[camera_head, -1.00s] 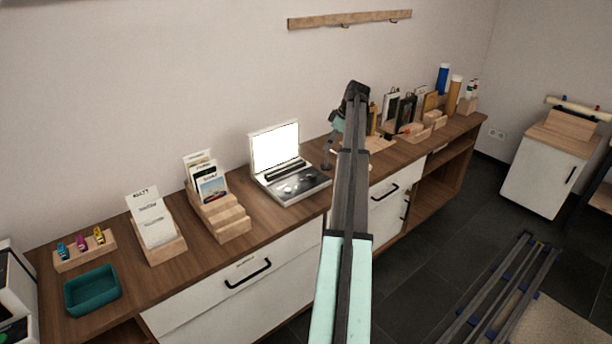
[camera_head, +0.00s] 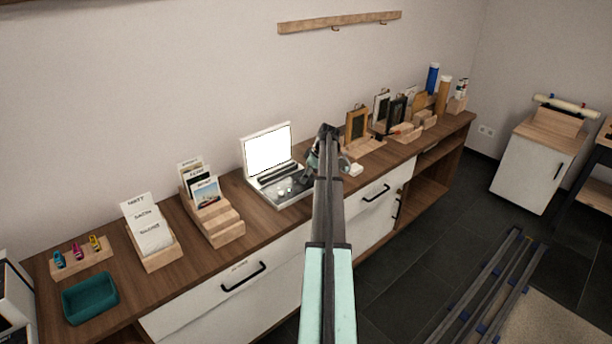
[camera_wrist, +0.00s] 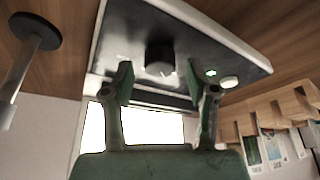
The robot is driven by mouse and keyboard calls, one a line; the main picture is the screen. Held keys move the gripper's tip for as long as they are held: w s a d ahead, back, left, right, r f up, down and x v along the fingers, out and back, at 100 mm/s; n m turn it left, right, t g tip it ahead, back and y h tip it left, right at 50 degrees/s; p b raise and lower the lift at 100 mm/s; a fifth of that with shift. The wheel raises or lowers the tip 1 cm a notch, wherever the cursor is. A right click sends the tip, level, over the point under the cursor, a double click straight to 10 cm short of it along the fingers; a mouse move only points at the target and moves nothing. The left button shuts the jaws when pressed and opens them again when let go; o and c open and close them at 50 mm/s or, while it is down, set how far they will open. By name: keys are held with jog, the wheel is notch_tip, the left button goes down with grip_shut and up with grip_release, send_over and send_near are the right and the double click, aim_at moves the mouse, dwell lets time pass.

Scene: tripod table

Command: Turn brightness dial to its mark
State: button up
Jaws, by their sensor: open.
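The light panel device (camera_head: 266,195) stands on the counter, with a bright white upright screen (camera_head: 267,149) and a dark control deck. In the wrist view its deck fills the upper middle, and the lit screen (camera_wrist: 145,126) shows below. A black round dial (camera_wrist: 160,57) stands on the deck, apparently the brightness dial; its mark cannot be made out clearly. My gripper (camera_wrist: 168,85) is open, its two fingers apart on either side of the dial's line, with no visible contact. In the head view my arm hides most of the gripper at the device's right end.
In the wrist view, a green light (camera_wrist: 211,72) and a pale round knob (camera_wrist: 229,82) sit beside the dial. A dark post on a round base (camera_wrist: 35,30) stands nearby. A wooden card rack (camera_head: 212,215) stands left of the device; framed pictures (camera_head: 357,123) stand right.

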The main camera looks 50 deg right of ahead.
jog(key=shift+w+f, duration=0.15)
jog(key=shift+f, duration=0.3)
grip_shut()
jog(key=shift+a+f+m+b, duration=0.1)
jog(key=shift+a+m+b, duration=0.05)
jog(key=shift+m+b, duration=0.2)
jog(key=m+h+b, duration=0.1)
jog(key=m+b, duration=0.1)
jog(key=m, duration=0.1)
jog(key=shift+a+m+h, duration=0.15)
jog(key=shift+m+h, duration=0.2)
jog(key=shift+h, duration=0.05)
jog(key=m+h+b, duration=0.1)
jog(key=m+h, duration=0.1)
jog(key=m, duration=0.3)
jog(key=shift+b, duration=0.3)
jog(key=m+g, duration=0.1)
jog(key=m, duration=0.2)
jog(key=m+h, duration=0.1)
jog(key=m, duration=0.1)
jog(key=shift+w+a+m+g+h+b, duration=0.1)
jog(key=shift+w+m+g+h+b, duration=0.05)
jog(key=shift+m+g+h+b, duration=0.55)
jog(key=shift+m+g, duration=0.6)
jog(key=shift+m, duration=1.4)
